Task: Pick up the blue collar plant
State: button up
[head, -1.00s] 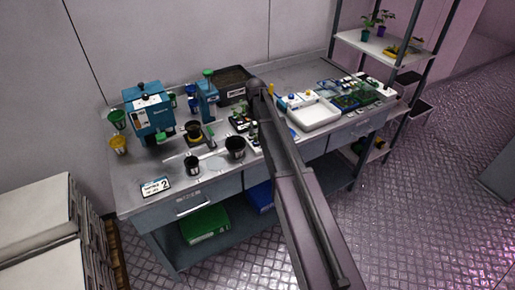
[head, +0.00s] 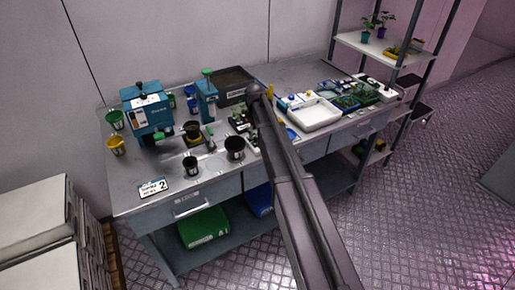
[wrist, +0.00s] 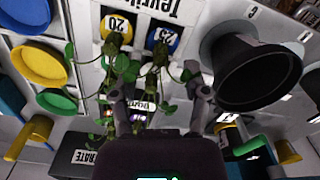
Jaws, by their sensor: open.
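In the wrist view, which looks upside down, the blue collar plant (wrist: 163,41) has a round blue collar marked 25, with green stems and leaves. A yellow collar plant (wrist: 117,25) marked 20 sits just left of it. My gripper (wrist: 160,96) is open, its two fingers spread with green leaves showing between and in front of them. I cannot tell whether the fingers touch the leaves. In the head view, my dark arm hides part of the small plants (head: 240,120) on the bench.
A large black pot (wrist: 262,72) is close to the right finger in the wrist view. The bench (head: 222,188) also holds blue machines (head: 147,112), black pots (head: 235,148) and a white tray (head: 315,113). A shelf rack (head: 375,47) stands at the right.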

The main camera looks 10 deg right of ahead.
aim_at(256, 143)
jog(key=shift+f+b, duration=1.15)
jog(key=shift+f, duration=0.3)
grip_shut()
